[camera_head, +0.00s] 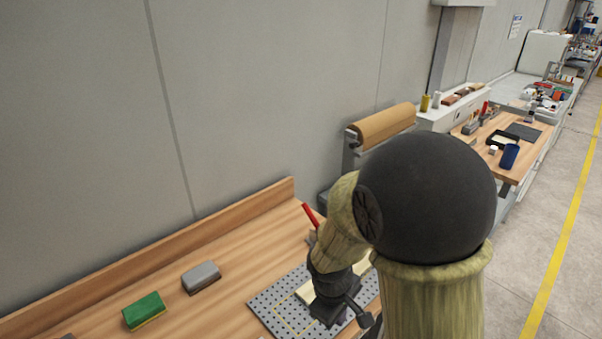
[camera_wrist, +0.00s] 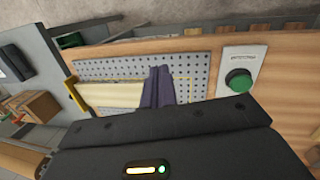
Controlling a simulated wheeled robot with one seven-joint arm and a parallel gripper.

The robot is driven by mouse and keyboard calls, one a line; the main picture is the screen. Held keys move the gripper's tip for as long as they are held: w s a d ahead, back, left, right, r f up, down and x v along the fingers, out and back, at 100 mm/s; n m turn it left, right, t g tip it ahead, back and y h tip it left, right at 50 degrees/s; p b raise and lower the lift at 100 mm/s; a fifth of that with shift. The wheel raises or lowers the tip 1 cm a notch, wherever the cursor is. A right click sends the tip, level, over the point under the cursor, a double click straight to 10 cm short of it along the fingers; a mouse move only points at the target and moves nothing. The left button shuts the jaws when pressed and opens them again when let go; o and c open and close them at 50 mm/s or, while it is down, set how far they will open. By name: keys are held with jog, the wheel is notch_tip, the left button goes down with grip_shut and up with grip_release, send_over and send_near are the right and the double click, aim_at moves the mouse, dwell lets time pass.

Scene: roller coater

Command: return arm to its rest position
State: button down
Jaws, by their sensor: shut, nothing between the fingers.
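My gripper (camera_wrist: 160,76) shows in the wrist view as two dark fingers side by side, closed with nothing between them. It is over a grey perforated plate (camera_wrist: 200,70), which also shows in the head view (camera_head: 268,305) on the wooden bench (camera_head: 235,285). In the head view my arm is bent, with its large dark joint at the right, and it hides part of the plate. A cream-coloured piece (camera_wrist: 112,94) lies on the plate beside the fingers. I cannot tell whether the fingers touch anything.
A green button (camera_wrist: 239,80) sits on a pale panel by the plate. A green and yellow sponge (camera_head: 144,311) and a grey block (camera_head: 201,277) are on the bench to the left. A brown roll (camera_head: 383,124) stands behind my arm. A grey wall (camera_head: 250,90) runs along the back.

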jog(key=s+d+r+m+t+y, duration=0.1)
jog(key=s+d+r+m+y, duration=0.1)
jog(key=d+r+m, duration=0.3)
jog(key=s+d+m, duration=0.1)
jog(key=d+m, duration=0.1)
jog(key=m, duration=0.2)
jog(key=shift+s+r+m+t, duration=0.15)
jog(key=shift+s+m+t, duration=0.1)
jog(key=shift+m+t, duration=0.05)
dwell(0.9)
